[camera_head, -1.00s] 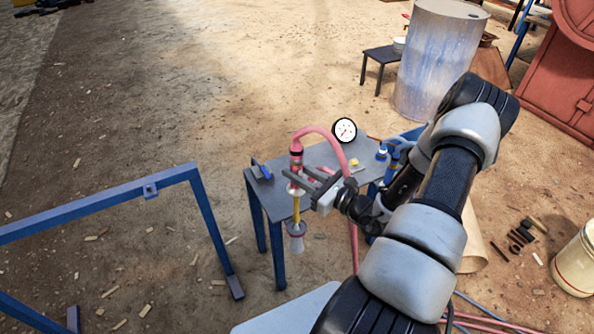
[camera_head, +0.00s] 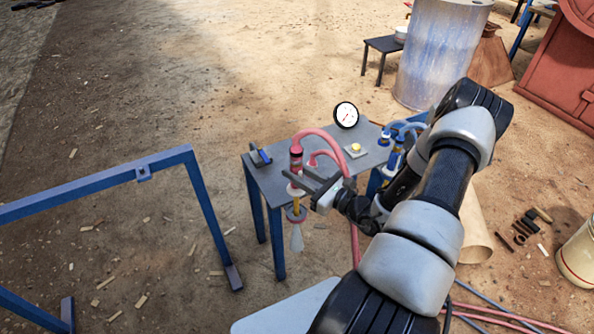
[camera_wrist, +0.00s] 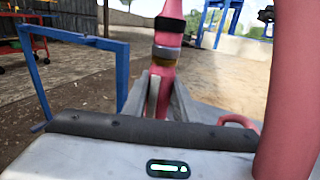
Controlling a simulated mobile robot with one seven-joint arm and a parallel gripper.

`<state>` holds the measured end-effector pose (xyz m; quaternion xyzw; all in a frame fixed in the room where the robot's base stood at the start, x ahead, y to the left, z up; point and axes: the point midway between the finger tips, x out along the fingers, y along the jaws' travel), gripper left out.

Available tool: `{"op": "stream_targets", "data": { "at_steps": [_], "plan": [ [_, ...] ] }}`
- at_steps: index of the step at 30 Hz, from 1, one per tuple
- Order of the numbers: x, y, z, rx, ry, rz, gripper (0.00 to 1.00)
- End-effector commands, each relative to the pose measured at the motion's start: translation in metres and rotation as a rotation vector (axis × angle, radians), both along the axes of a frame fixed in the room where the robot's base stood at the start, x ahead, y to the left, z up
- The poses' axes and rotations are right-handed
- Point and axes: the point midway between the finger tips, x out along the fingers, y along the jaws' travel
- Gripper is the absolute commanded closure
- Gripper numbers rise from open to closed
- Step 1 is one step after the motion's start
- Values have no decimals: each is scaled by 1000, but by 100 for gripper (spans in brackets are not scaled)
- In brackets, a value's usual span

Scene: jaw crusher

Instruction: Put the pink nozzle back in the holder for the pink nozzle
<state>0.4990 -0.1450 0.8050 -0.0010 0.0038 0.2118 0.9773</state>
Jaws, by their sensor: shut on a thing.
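The pink nozzle (camera_head: 296,160) is upright between the fingers of my gripper (camera_head: 302,187), beside the near edge of the grey table (camera_head: 267,184). My gripper is shut on it. The wrist view also shows the nozzle (camera_wrist: 165,70), with a brass-coloured band, between both fingers. Its pink hose (camera_head: 322,136) arches from its top to the right. Below my fingers are a yellow part, a ring and a pale cone (camera_head: 297,240); I cannot tell whether these belong to the nozzle or the holder. I cannot make out the pink holder for certain.
A smaller pink curved piece (camera_head: 325,154) is on the table behind my gripper. A round gauge (camera_head: 346,115), a yellow button (camera_head: 355,149) and blue fittings (camera_head: 394,157) are also there. A blue frame (camera_head: 100,182) stands at left. Open ground lies between frame and table.

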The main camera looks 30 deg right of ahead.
Motion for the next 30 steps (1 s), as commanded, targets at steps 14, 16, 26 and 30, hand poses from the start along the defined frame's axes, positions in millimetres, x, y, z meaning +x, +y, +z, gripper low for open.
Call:
{"op": "stream_targets", "data": {
  "at_steps": [14,16,26,30],
  "plan": [
    [0,0,-41,1,-2,0,100],
    [0,0,-47,1,-2,0,100],
    [0,0,-73,1,-2,0,100],
    [0,0,-84,1,-2,0,100]
  ]
}}
